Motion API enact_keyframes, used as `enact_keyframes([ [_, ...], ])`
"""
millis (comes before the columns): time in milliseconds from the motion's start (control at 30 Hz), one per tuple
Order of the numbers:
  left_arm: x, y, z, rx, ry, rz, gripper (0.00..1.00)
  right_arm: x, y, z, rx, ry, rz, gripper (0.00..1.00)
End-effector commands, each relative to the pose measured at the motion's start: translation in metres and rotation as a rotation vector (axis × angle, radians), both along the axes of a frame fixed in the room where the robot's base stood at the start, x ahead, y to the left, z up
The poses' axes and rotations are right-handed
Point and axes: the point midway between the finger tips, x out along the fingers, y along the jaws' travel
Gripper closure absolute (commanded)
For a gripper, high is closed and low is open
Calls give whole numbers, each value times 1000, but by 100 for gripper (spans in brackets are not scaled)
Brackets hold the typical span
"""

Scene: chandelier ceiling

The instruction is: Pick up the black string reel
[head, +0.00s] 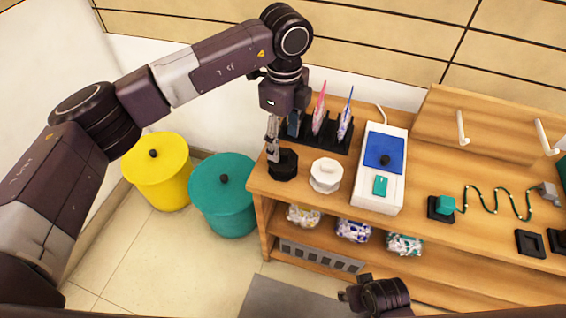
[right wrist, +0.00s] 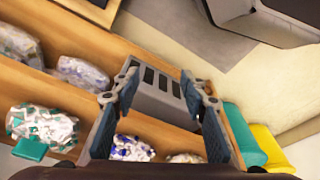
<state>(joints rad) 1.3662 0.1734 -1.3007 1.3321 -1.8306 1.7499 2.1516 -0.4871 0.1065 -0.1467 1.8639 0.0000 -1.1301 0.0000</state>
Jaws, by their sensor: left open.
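The black string reel (head: 284,167) is a dark faceted piece on the left end of the wooden worktop. My left gripper (head: 275,150) points down right over it, with its fingertips at the reel's upper left edge. It is open; whether a finger touches the reel I cannot tell. A similar white reel (head: 326,175) stands just to the right. My right gripper (head: 364,290) is low in front of the shelves. In the right wrist view, its fingers (right wrist: 165,112) are spread apart with nothing between them.
A black rack (head: 325,137) with pink and blue tools stands behind the reels. A white device (head: 381,170) with a blue panel is to the right. Yellow (head: 158,175) and teal (head: 224,202) bins stand on the floor at left. Bagged items (head: 353,230) lie on the shelf below.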

Motion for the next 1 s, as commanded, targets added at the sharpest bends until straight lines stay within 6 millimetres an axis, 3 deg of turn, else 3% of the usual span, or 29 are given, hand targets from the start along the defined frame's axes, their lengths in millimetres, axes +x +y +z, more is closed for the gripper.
enact_keyframes([
  [500, -7, 3, -63, -5, 4, -4, 45, 5, 0, 22, 1, -14, -2, 60],
  [733, -6, 2, -66, -6, 1, -5, 45, 6, 1, 25, 2, -17, -3, 60],
  [1000, -6, 2, -66, -6, 2, -5, 72, 5, 0, 24, 1, -15, -3, 60],
])
